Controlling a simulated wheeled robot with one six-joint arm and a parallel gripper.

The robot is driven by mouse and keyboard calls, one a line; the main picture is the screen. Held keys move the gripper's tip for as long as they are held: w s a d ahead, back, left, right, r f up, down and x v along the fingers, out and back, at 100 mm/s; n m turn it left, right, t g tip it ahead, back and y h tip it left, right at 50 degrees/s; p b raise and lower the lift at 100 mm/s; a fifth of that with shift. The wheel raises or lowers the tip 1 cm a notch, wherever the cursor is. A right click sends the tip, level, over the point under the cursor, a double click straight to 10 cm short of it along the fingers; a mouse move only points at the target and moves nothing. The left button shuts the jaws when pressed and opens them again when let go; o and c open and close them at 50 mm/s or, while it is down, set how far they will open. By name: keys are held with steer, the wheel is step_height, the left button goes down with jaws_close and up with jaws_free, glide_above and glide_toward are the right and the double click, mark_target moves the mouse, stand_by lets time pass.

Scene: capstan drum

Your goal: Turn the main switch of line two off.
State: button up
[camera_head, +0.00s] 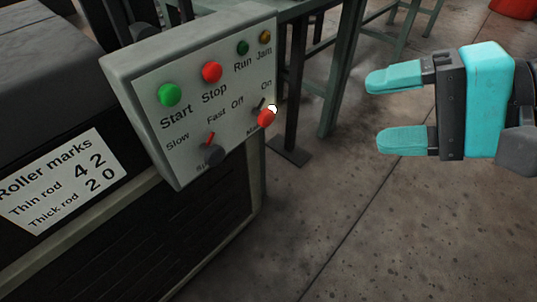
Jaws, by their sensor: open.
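A pale control panel (150,95) is tilted in the picture at upper left. Its main switch (266,117) is a red knob at the right edge, under the labels "Off" and "On". A dark mark and a white spot show at its top; which label it points to is hard to tell. The "Main" label is partly hidden by the knob. No line number is readable on the panel. My gripper (384,112) is at the right, open and empty, fingers pointing left. In the picture it is well right of the switch and apart from it.
The panel also has a green Start button (169,95), a red Stop button (211,72), Run and Jam lamps, and a grey Slow/Fast knob (215,155). A roller marks sign (62,182) is at lower left. Green table legs (340,70) stand behind. The floor below my gripper is clear.

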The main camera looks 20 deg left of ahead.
steer(key=w+f+m+t+y+b, duration=0.1)
steer(key=w+f+m+b, duration=0.15)
steer(key=f+b, duration=0.25)
steer(key=w+a+f+m+t+y+b, duration=0.1)
steer(key=f+m+y+b, duration=0.15)
steer(key=f+b, duration=0.3)
steer(key=w+f+m+t+y+b, duration=0.1)
steer(key=w+f+m+b, duration=0.1)
steer(key=f+m+b, duration=0.3)
steer(key=p, duration=0.9)
glide_toward(271, 121)
steer(key=shift+t+y, duration=0.25)
steer(key=shift+t, duration=0.15)
steer(key=x, duration=0.4)
steer(key=shift+s+a+r, duration=0.2)
steer(key=shift+a, duration=0.05)
steer(key=x, duration=0.4)
steer(key=f+x, duration=0.1)
steer(key=x, duration=0.1)
steer(key=shift+w+a, duration=0.1)
steer(key=shift+a, duration=0.15)
steer(key=c, duration=0.9)
